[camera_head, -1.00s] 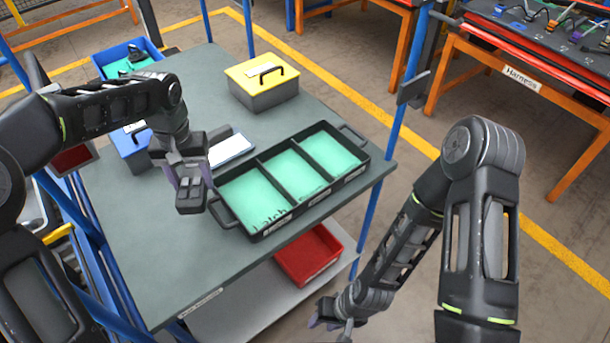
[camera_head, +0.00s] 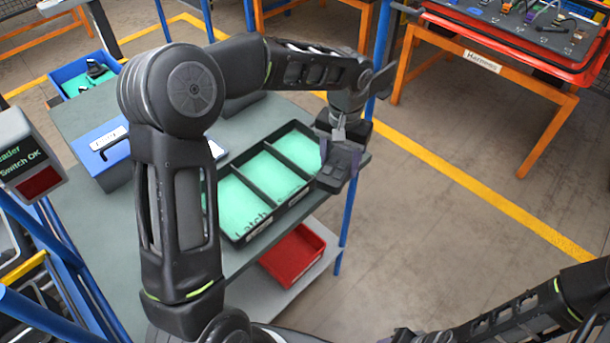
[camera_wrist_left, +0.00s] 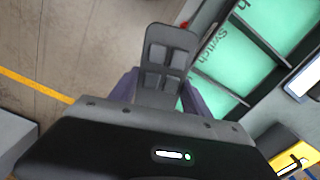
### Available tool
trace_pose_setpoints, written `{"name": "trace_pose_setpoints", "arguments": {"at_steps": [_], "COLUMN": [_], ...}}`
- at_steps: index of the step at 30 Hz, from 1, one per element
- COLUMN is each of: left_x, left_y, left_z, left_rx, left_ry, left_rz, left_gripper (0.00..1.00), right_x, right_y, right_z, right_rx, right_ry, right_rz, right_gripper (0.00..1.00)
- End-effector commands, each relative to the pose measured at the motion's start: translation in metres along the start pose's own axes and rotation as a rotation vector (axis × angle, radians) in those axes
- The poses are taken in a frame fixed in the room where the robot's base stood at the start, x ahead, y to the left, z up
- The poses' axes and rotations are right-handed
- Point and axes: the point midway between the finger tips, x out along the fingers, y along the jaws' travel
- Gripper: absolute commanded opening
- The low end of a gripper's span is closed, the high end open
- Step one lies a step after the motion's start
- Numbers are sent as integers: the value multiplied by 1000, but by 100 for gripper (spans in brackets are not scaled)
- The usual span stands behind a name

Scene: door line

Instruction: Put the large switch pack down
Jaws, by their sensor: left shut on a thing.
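The large switch pack (camera_head: 341,165) is a dark grey block with rocker-like panels on its face. My left gripper (camera_head: 336,150) is shut on it at the right end of the black tray (camera_head: 283,213). The wrist view shows the pack (camera_wrist_left: 167,60) between my fingers, over or beside the tray's outer edge, with floor below to the left. I cannot tell its height. The tray has three green-lined compartments, with no parts visible in them; the left one reads "Latch". In the wrist view, one compartment (camera_wrist_left: 233,50) reads "Switch". My right gripper is barely visible at the bottom edge.
A reader display (camera_head: 28,165) at left reads "Switch OK". A blue case (camera_head: 100,150) and a blue bin (camera_head: 70,72) stand on the grey table's left side. A red bin (camera_head: 293,255) sits on the shelf below. A blue post (camera_head: 378,60) stands near the tray's far right.

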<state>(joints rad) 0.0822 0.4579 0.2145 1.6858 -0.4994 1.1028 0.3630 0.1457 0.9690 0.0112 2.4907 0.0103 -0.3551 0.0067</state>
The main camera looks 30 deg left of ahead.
Motion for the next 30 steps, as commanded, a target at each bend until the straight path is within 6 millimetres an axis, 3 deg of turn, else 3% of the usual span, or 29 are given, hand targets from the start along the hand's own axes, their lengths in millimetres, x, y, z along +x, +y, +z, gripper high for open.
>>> {"name": "trace_pose_setpoints", "arguments": {"at_steps": [17,23,30], "left_x": [0,-1,-6], "left_y": [-8,-35,-89], "left_z": [0,1,10], "left_rx": [65,326,868], "left_ry": [0,-2,-10], "left_rz": [-3,-10,-13], "left_gripper": [10,10,10], "right_x": [3,11,25], "right_y": [1,3,7], "right_z": [0,-2,-4], "right_rx": [-1,-3,-6], "right_ry": [1,3,7], "right_rz": [-1,-3,-8], "right_gripper": [36,36,36]}}
